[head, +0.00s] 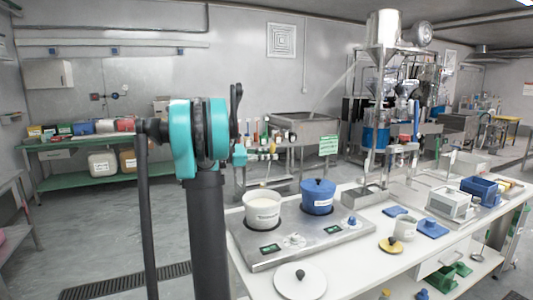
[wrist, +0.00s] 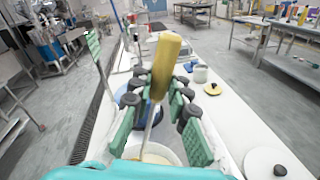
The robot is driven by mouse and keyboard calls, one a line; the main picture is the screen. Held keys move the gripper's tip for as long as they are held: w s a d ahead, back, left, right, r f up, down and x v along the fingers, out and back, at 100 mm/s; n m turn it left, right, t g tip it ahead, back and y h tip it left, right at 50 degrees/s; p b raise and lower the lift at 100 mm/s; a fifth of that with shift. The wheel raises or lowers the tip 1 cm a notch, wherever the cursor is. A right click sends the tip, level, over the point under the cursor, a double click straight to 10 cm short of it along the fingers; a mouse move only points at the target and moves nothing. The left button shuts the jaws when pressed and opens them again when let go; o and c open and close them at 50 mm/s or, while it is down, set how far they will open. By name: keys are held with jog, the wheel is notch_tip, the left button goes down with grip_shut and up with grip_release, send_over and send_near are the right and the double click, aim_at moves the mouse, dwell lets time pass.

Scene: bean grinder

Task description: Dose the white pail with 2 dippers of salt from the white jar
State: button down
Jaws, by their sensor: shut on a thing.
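My gripper (wrist: 161,88) is shut on the yellow handle of a dipper (wrist: 167,60) in the wrist view. Its thin shaft runs down toward an open white container (wrist: 178,153); its bowl is hidden, so I cannot tell whether it holds salt. In the head view, this labelled white container (head: 262,217) stands at the left of a steel stand, with pale contents inside. A smaller white vessel (head: 404,229) stands farther right on the bench and also shows in the wrist view (wrist: 200,74). I cannot tell for certain which is the jar and which the pail.
A lidded blue pot (head: 318,198) stands right of the white container on the steel stand (head: 305,240). A white lid with a black knob (head: 300,282) lies at the front.

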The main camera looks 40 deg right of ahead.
jog(key=s+a+f+m+t, duration=0.2)
jog(key=s+f+m, duration=0.7)
jog(key=f, duration=0.1)
jog(key=shift+s+a+f+t+y, duration=0.2)
jog(key=shift+s+f+t+y, duration=0.1)
jog(key=shift+s+f+t, duration=0.1)
dwell(0.5)
jog(key=shift+w+r, duration=0.1)
dwell(0.7)
